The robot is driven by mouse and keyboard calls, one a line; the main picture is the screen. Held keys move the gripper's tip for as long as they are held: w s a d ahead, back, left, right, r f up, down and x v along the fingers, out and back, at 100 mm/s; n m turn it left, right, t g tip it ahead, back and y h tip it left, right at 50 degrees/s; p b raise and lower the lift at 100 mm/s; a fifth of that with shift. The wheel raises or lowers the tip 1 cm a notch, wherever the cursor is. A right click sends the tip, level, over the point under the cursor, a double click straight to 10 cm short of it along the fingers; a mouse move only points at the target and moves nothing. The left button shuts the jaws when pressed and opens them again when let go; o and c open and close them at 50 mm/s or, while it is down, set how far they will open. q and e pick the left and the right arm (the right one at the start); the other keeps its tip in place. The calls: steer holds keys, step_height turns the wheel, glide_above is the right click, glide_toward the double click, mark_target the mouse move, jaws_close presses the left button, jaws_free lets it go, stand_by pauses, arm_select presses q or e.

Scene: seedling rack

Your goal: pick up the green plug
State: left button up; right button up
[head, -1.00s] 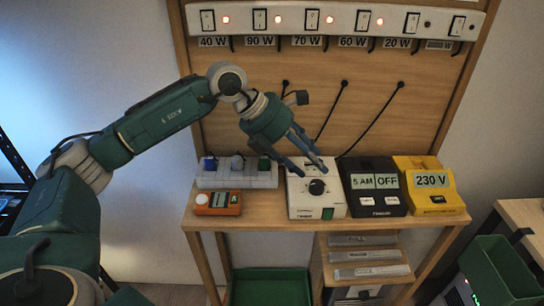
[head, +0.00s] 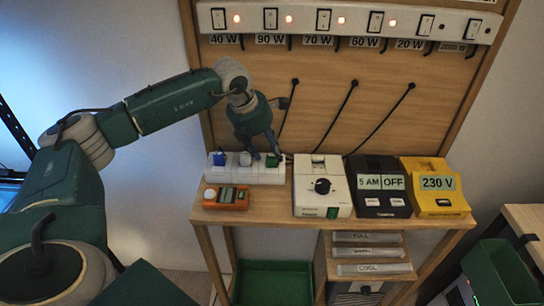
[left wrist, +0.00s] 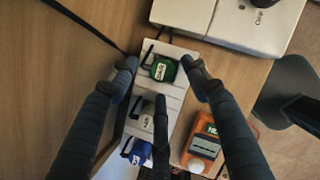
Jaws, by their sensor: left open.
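The green plug (head: 272,161) sits at the right end of a white power strip (head: 258,175) on the wooden bench. My left gripper (head: 263,154) is open and points down at it. In the left wrist view, the green plug (left wrist: 162,68) lies between the open fingertips (left wrist: 160,66), one on each side, with gaps visible. A third finger shows below it in that view, over the strip. A grey-white plug (head: 245,159) and a blue plug (head: 219,158) sit to the left on the same strip. My right gripper is not in view.
An orange meter (head: 226,198) lies in front of the strip. A white dial box (head: 318,199), a black timer (head: 382,200) and a yellow 230 V box (head: 436,206) stand to the right. The wooden back panel (head: 320,120) with hanging cords is close behind the gripper.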

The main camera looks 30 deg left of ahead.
arm_select(q)
steer(key=shift+x, duration=1.05)
steer(key=shift+r, duration=0.1)
jaws_close()
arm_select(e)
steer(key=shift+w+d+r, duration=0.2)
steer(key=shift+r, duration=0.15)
arm_select(q)
steer(key=shift+r, duration=0.1)
